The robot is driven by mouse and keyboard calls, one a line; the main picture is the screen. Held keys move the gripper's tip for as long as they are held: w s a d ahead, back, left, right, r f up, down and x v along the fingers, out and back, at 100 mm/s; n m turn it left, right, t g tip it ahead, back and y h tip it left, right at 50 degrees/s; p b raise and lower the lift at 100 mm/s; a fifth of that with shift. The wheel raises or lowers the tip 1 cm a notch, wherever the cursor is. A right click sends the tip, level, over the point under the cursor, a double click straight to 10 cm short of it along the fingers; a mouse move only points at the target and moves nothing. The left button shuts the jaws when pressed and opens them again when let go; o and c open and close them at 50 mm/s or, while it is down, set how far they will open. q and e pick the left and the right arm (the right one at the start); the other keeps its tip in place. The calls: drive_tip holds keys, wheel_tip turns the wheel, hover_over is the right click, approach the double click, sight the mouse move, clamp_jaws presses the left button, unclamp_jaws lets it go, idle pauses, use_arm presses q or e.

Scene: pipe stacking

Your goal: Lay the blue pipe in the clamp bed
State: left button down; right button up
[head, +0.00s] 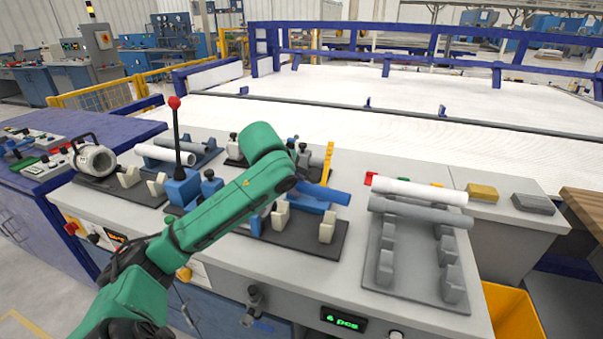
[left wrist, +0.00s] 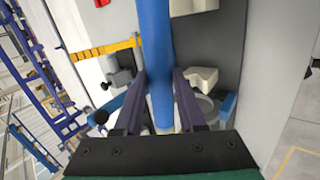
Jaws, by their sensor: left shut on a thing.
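The blue pipe (head: 326,193) sticks out to the right from behind my green left arm in the head view. In the left wrist view the blue pipe (left wrist: 157,50) runs lengthwise between the two dark fingers of my left gripper (left wrist: 160,78), which is shut on it. In the head view the arm hides most of this gripper. The clamp bed is a dark plate (head: 308,243) with cream jaw blocks (head: 327,226), under and in front of the pipe. I cannot tell whether the pipe touches the blocks. My right gripper is not in view.
A grey rack (head: 420,285) on the right holds a white pipe (head: 418,191) and a grey pipe (head: 420,211). A red-knobbed lever (head: 176,130) stands upright left of my arm. A yellow toothed strip (head: 328,160) stands behind the pipe. A yellow bin (head: 510,310) is at lower right.

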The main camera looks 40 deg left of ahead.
use_arm(q)
drive_tip(key=shift+w+a+r+n+y, duration=0.3)
drive_tip(key=shift+w+a+r+n, duration=0.2)
drive_tip(key=shift+a, duration=0.2)
drive_tip(key=shift+s+f+b, duration=0.15)
drive_tip(key=shift+f+b, duration=0.1)
drive_tip(key=shift+b, duration=0.2)
wheel_tip(320, 180, down, 9)
drive_tip(key=b, duration=0.9)
drive_tip(key=shift+s+r, duration=0.15)
drive_tip(key=shift+f+b, duration=0.3)
drive_tip(key=shift+f, duration=0.2)
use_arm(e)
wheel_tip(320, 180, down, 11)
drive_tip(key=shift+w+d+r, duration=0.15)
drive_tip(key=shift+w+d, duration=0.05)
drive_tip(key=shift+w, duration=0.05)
use_arm(q)
drive_tip(key=shift+c, duration=2.1)
unclamp_jaws()
